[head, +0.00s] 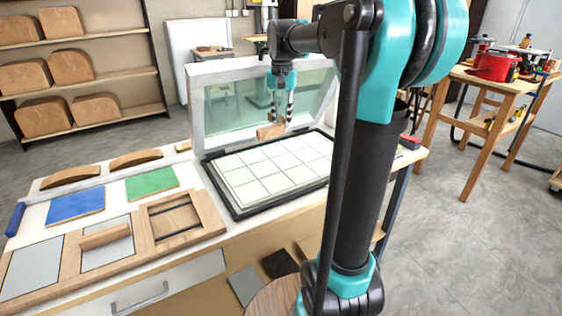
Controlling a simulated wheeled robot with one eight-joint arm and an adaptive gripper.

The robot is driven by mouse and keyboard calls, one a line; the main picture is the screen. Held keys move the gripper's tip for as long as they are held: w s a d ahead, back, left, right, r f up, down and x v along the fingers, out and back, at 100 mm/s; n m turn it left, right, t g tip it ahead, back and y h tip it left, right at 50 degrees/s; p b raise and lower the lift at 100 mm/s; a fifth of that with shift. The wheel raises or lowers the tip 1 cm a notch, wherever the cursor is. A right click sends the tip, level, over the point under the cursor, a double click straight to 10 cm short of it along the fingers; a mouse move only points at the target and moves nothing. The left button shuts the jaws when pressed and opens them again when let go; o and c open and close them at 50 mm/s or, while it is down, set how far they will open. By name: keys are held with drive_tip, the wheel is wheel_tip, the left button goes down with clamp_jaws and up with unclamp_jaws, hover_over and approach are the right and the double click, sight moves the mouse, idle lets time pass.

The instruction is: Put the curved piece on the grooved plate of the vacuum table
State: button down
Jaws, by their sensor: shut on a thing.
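My gripper (281,105) points down and is shut on a small brown wooden curved piece (270,132). It holds the piece above the back part of the vacuum table. The grooved plate (262,178) is white with a grid of dark lines and sits in a black frame (238,213). The part of the plate in view is bare. A gap shows between the held piece and the plate. My own arm hides the plate's right end.
The vacuum table's glazed lid (230,105) stands raised behind the plate. To the left lie two curved wooden pieces (72,177), a blue sheet (76,206), a green sheet (151,183) and a wooden frame (185,228) with another curved piece (104,237).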

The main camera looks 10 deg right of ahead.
wheel_tip(320, 180, down, 18)
idle(0.5)
drive_tip(key=shift+f, duration=0.1)
drive_tip(key=c, duration=1.3)
unclamp_jaws()
drive_tip(key=shift+c, duration=0.2)
wheel_tip(320, 180, up, 12)
